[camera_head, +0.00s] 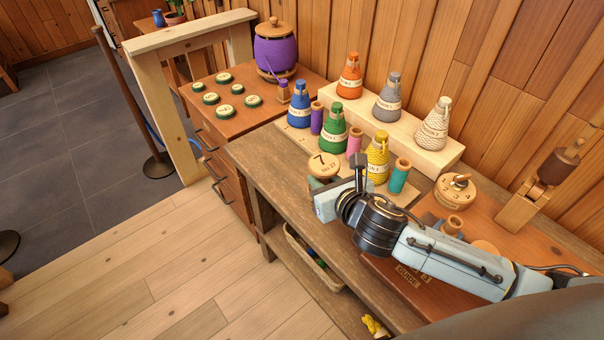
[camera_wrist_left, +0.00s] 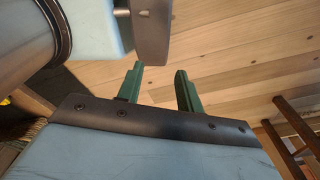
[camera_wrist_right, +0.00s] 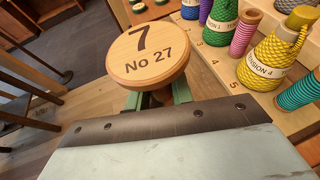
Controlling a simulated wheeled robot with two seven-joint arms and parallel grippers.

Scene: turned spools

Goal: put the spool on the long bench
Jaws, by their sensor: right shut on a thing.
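The spool (camera_head: 324,165) has a round pale wooden top marked 7 and No 27; it shows large in the right wrist view (camera_wrist_right: 150,55). My right gripper (camera_wrist_right: 157,98) is shut on it below the top disc, and the lower part is mostly hidden. In the head view my right gripper (camera_head: 322,184) holds the spool, top up, over the long bench (camera_head: 268,160). I cannot tell whether the spool touches the bench. My left gripper (camera_wrist_left: 160,82) shows only in the left wrist view, open and empty, over the plank floor.
Cone-shaped yarn spools, such as the green one (camera_head: 333,130), and a teal spool (camera_head: 399,177) stand close behind the held spool. A pale raised shelf (camera_head: 420,135) runs along the wall. A drawer cabinet (camera_head: 215,121) stands at left. The bench's left front top is bare.

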